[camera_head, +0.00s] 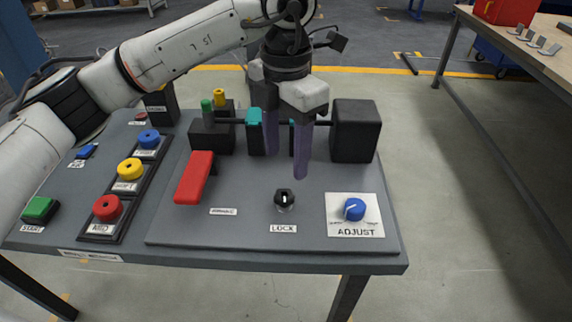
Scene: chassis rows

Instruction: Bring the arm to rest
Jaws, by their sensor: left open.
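My left arm (175,50) comes in from the upper left and reaches over the grey panel table (290,259). My left gripper (286,165) points down with two purple fingers spread apart. It is open, with nothing between the fingertips that I can make out. It hangs above the panel, behind the black LOCK knob (285,198) and in front of a dark bar with teal parts (255,131). The fingers cover part of that bar. I cannot tell whether they touch anything. My right gripper does not show.
A red handle (195,178) lies left of the gripper and a black block (355,131) stands to its right. A blue ADJUST knob (354,209) is at the front right. Red, yellow and blue buttons (129,170) line the left. Open floor (450,200) lies right of the table.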

